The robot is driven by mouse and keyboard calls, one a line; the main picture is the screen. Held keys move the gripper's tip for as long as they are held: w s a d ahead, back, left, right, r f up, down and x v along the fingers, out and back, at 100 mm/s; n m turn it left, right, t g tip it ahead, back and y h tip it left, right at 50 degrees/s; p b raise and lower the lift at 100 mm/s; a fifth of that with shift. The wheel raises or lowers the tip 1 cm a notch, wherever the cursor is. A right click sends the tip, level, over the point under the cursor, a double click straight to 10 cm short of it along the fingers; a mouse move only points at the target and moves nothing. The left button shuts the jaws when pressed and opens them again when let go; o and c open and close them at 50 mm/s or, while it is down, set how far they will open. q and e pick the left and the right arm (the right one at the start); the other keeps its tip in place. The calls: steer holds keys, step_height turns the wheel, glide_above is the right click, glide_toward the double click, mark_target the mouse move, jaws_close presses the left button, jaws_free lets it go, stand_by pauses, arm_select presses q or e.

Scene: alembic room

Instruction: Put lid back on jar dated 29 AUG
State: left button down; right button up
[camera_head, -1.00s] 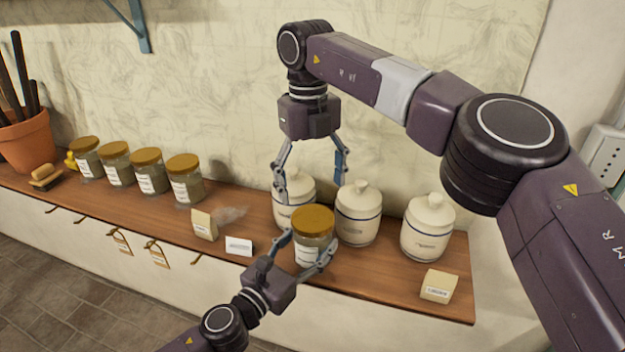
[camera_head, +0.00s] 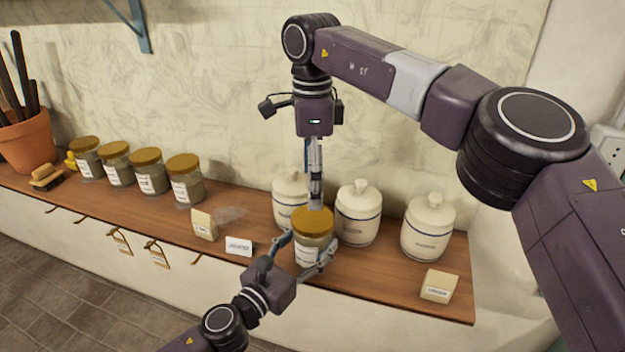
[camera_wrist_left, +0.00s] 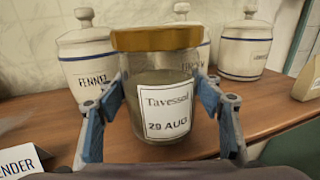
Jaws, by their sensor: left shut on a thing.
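The jar dated 29 AUG (camera_wrist_left: 162,105) stands near the counter's front edge, upright, with label "Tavessol" facing my left wrist camera. In the head view the jar (camera_head: 307,254) is between the fingers of my left gripper (camera_head: 296,252), which is shut on its sides. A gold-brown lid (camera_head: 313,222) is on its mouth; it also shows in the wrist view (camera_wrist_left: 160,40). Whether it is fully seated I cannot tell. My right gripper (camera_head: 316,203) points down just above or behind the lid, fingers edge-on, so its opening and any contact are unclear.
White canisters stand behind and right of the jar: one partly hidden (camera_head: 289,190), one middle (camera_head: 358,215), one right (camera_head: 428,230). Several lidded jars (camera_head: 183,180) line up left. A small packet (camera_head: 204,225), a white card (camera_head: 239,246) and a box (camera_head: 439,286) lie nearby.

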mark_target(312, 217)
steer(key=shift+f, duration=0.1)
steer(key=shift+f, duration=3.95)
steer(key=shift+c, duration=0.4)
steer(key=c, duration=1.1)
steer(key=m, duration=0.4)
steer(key=shift+c, duration=0.2)
steer(key=m, duration=0.4)
steer(key=o, duration=1.4)
steer(key=shift+c, duration=0.2)
steer(key=shift+r, duration=0.15)
step_height(312, 217, up, 12)
